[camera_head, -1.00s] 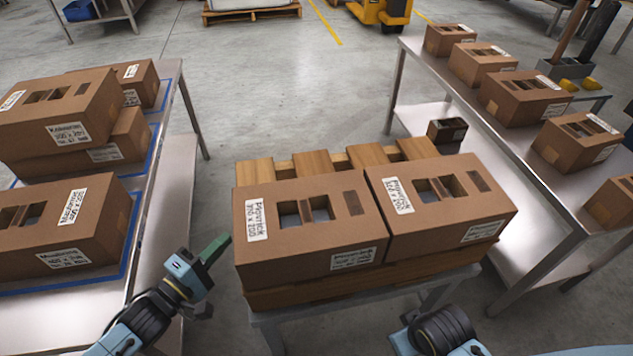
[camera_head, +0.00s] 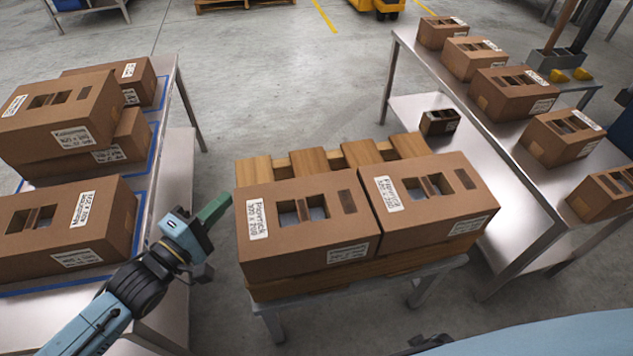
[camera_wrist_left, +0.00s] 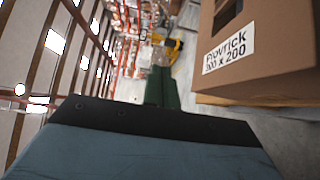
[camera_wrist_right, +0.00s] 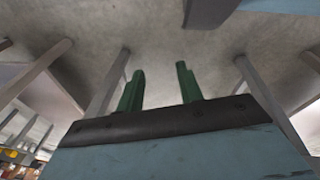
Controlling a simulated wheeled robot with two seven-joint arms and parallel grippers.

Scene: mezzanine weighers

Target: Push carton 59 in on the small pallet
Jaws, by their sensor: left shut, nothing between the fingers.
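The small pallet (camera_head: 317,162) is wooden and lies on a low grey stand. Two brown cartons sit side by side on its near part, a narrow seam between them: the left carton (camera_head: 320,246) and the right carton (camera_head: 440,222). Both have cut-outs on top and white labels; I cannot read a 59 on either. My left gripper (camera_head: 217,207) is shut and empty beside the left carton's left side, apparently just clear of it. The left wrist view shows its closed green fingers (camera_wrist_left: 162,88) and a labelled carton (camera_wrist_left: 262,70). My right gripper (camera_wrist_right: 158,82) is open and empty, over bare floor in its wrist view.
A metal table (camera_head: 172,120) with stacked cartons stands close left of my left arm. A long metal table (camera_head: 520,170) with a row of smaller cartons stands at right. The pallet's rear slats are bare. Open floor lies behind it.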

